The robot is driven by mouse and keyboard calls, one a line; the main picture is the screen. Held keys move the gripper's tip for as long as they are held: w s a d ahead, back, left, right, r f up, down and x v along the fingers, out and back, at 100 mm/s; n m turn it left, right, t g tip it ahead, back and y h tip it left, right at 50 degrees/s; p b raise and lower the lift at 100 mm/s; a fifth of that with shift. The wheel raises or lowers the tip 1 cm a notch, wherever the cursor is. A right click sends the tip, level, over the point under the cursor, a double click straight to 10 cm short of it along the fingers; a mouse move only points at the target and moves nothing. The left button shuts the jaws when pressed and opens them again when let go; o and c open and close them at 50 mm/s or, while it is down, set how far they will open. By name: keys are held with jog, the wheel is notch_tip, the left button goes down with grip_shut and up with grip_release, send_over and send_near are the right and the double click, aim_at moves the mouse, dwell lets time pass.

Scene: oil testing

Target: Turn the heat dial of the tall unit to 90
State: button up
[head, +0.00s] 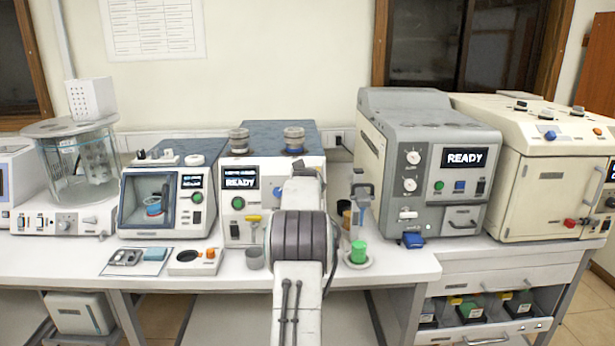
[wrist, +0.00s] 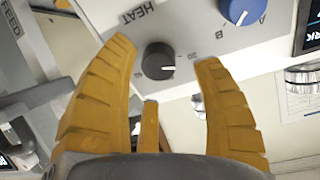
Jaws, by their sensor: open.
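The tall unit (head: 272,204) with a blue top and a READY display stands mid-bench in the head view. Its heat dial is hidden there behind my arm. In the wrist view the heat dial (wrist: 158,61) is a small black knob on the panel by the word HEAT. Its white mark points right, close to a small number that looks like 30. My gripper (wrist: 165,52) is open, its yellow fingers on either side of the dial with gaps to both. The dial is between the fingertips, not gripped. In the head view my gripper (head: 303,172) is in front of the unit.
A blue knob (wrist: 239,11) marked A and B sits beside the heat dial. Two metal-capped cylinders (head: 239,141) stand on the unit's top. The grey unit (head: 408,165) is close on the right. A green-capped item (head: 358,251) stands on the bench right of my arm.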

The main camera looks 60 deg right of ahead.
jog(key=shift+p+x, duration=0.3)
jog(key=shift+x, duration=0.95)
jog(key=shift+c, duration=0.4)
jog(key=shift+r, duration=0.1)
jog(key=c, duration=1.1)
